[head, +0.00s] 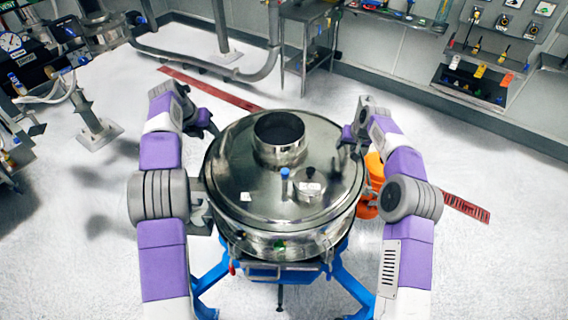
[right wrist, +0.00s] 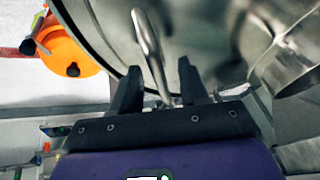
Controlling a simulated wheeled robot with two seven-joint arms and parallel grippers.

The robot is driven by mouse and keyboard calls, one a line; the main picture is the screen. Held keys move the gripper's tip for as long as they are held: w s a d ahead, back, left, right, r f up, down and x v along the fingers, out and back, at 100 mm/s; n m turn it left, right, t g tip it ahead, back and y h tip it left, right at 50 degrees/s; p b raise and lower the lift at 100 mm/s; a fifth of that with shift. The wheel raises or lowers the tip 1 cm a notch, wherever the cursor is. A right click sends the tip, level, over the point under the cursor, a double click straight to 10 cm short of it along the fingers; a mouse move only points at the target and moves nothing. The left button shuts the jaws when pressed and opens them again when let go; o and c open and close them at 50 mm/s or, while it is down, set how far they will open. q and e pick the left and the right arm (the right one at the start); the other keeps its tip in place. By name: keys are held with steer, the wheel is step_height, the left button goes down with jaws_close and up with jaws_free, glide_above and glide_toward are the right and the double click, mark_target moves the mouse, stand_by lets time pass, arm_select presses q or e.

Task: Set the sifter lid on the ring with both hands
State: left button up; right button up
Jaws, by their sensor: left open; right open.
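The round steel sifter lid (head: 240,165) has a wide open port, a small capped port and a blue knob on top. It lies level over the sifter body and ring (head: 285,245) on blue legs; I cannot tell any gap at the rim. My left gripper (head: 211,127) is open at the lid's left far edge, and its fingertips are hard to make out. My right gripper (head: 347,143) is open at the lid's right far edge. In the right wrist view, a bent metal handle (right wrist: 150,45) stands between the open fingers of this gripper (right wrist: 157,88).
A steel table (head: 308,35) and wall shelves (head: 490,60) are at the back. Pipework (head: 190,65) is at the upper left.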

steer(key=v, duration=1.1)
